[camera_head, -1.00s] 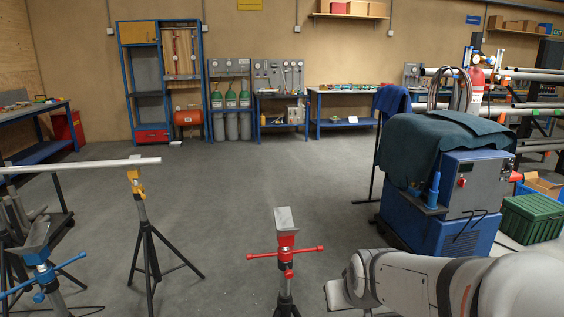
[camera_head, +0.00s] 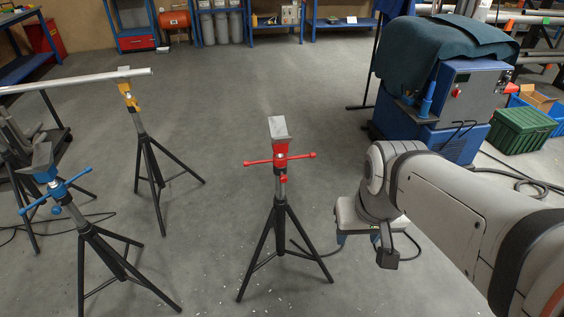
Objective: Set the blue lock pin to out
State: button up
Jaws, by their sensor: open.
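A blue-topped stand (camera_head: 57,190) is at the left, with a grey V-shaped head and a blue cross handle on a black tripod. A small blue knob (camera_head: 57,209), seemingly the blue lock pin, sits just below the handle. It is too small to tell whether it is in or out.
A red-handled stand (camera_head: 281,160) stands in the middle on spread legs. A yellow-topped stand (camera_head: 130,98) supports a long pipe (camera_head: 80,82) at the left. A blue machine (camera_head: 455,110) under a dark cloth and a green crate (camera_head: 520,130) are at the right. Floor between stands is clear.

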aim_at(55, 210)
jog(key=u, duration=1.8)
